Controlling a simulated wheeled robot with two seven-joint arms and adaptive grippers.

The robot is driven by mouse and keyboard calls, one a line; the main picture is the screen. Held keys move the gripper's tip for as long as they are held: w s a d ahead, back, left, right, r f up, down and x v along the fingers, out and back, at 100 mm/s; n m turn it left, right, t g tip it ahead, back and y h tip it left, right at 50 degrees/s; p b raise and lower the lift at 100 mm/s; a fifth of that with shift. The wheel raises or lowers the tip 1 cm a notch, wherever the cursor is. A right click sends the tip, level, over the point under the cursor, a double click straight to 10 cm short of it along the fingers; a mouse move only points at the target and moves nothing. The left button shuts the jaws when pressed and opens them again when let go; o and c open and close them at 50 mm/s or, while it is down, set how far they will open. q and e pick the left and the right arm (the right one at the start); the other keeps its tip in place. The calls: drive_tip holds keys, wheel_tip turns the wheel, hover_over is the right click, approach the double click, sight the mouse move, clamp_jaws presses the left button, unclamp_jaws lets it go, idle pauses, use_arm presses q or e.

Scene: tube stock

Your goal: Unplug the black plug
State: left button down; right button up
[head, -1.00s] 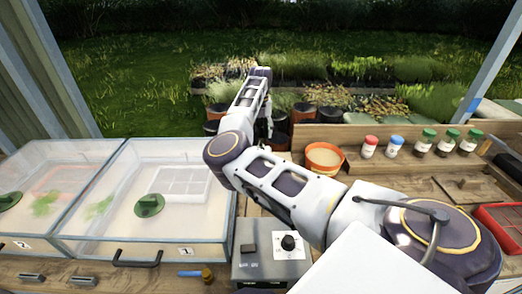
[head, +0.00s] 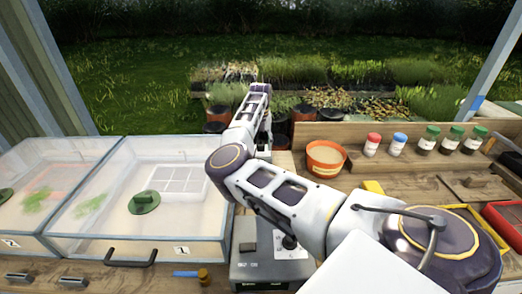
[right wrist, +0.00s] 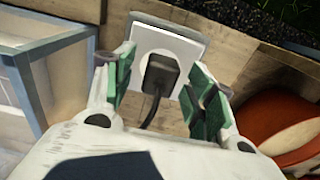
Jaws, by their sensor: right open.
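The black plug (right wrist: 160,72) sits in a white wall socket (right wrist: 178,48), seen in the right wrist view, with its black cable (right wrist: 151,112) running down toward the gripper's body. My right gripper (right wrist: 163,76) is open. Its green-padded fingers stand on the left and right of the plug, with a gap visible on both sides. In the head view my right arm reaches to the back edge of the bench, and the arm hides the plug and socket there. My left gripper is not in view.
Clear-lidded boxes (head: 215,220) stand on the left. A grey control box (head: 258,268) with a knob lies under my right arm. An orange pot (head: 325,160) stands close right of the arm, also in the wrist view (right wrist: 285,125). Several capped bottles (head: 427,142) line the back right.

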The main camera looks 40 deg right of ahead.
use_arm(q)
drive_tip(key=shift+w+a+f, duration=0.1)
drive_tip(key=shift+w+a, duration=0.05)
use_arm(e)
drive_tip(key=shift+f, duration=0.3)
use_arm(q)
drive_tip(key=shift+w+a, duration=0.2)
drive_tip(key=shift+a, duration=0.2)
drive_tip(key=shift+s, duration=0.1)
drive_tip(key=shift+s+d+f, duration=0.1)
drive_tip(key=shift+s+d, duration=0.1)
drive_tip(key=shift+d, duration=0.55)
